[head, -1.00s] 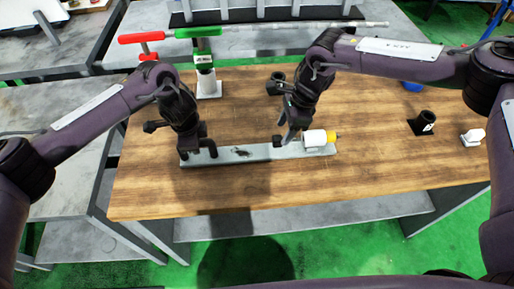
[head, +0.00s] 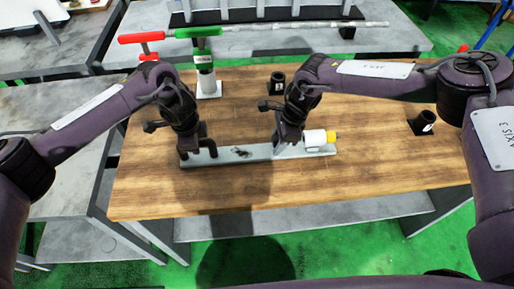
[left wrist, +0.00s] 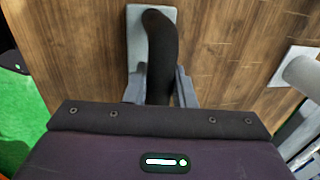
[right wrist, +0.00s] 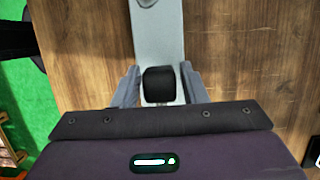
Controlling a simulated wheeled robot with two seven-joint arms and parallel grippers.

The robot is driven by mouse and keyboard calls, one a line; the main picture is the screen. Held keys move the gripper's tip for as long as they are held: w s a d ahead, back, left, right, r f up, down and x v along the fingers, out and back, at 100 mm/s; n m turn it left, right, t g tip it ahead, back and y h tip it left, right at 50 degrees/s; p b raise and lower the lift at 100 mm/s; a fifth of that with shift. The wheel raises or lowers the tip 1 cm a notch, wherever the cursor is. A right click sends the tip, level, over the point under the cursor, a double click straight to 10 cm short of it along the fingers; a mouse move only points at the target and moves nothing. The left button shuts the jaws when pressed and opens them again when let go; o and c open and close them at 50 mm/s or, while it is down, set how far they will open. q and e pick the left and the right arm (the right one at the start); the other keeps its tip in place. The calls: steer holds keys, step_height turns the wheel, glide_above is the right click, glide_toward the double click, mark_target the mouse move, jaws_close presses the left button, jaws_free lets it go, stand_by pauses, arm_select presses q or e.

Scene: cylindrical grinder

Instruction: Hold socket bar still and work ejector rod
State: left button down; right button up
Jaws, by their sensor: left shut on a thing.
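The grey socket bar (head: 258,152) lies flat on the wooden table, with a black curved handle (left wrist: 160,50) at its left end. My left gripper (head: 198,152) is shut on this handle, which shows between its fingers in the left wrist view. A black knob (right wrist: 159,84), seemingly the ejector rod's end, shows over the bar in the right wrist view. My right gripper (head: 282,150) is open, with its fingers on either side of the knob and small gaps visible. The rod itself is hidden.
A black holder (head: 277,84) stands behind the bar, and another (head: 422,123) stands at the right. A white stand with a green and red tool (head: 206,80) is at the back left. The table (head: 330,185) is clear in front of the bar.

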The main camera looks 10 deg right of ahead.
jaws_close()
steer(key=shift+d, duration=0.1)
steer(key=shift+d, duration=1.6)
steer(key=shift+o, duration=2)
jaws_free()
steer(key=shift+a+r, duration=0.1)
steer(key=shift+r, duration=3.9)
arm_select(q)
steer(key=c, duration=1.1)
jaws_free()
steer(key=shift+c, duration=0.2)
